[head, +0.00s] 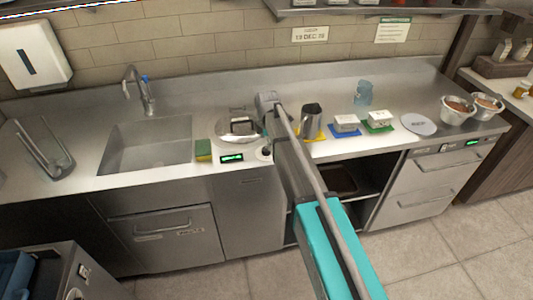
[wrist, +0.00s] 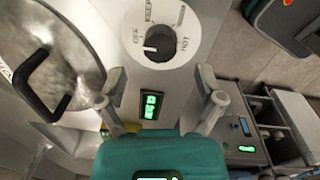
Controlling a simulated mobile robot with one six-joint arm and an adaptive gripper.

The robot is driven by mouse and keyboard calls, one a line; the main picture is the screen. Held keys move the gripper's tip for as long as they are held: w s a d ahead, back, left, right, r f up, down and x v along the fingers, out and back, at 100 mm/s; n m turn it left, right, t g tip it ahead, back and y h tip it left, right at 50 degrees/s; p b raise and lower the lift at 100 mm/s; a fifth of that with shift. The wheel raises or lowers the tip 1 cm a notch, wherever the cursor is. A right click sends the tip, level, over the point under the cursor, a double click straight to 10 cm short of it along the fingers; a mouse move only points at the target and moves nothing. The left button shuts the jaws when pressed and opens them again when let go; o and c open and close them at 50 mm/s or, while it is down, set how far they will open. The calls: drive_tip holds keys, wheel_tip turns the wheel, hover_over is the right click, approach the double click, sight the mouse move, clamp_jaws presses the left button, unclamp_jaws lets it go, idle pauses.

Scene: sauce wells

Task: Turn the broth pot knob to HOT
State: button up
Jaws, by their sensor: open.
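The broth pot knob (wrist: 163,42) is a round black dial in a white ring, at the top middle of the wrist view. Its white pointer is toward the left of the dial. HOT is printed at the ring's right and KEEP at its top; a label at the left is hard to read. My gripper (wrist: 160,78) is open and empty, its two fingers apart below the dial, not touching it. The pot lid (wrist: 75,50) with its black handle is at left; the pot (head: 240,126) also shows in the head view. The knob (head: 264,153) is beside my arm there.
A green-lit display (head: 231,158) is on the counter front by the pot.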

sight(266, 149)
drive_tip(key=shift+f+b, duration=1.7)
drive_tip(key=shift+f, duration=0.3)
drive_tip(key=shift+w, duration=0.1)
drive_tip(key=c, duration=1)
drive_tip(key=shift+d, duration=0.1)
drive_tip(key=shift+c, duration=0.8)
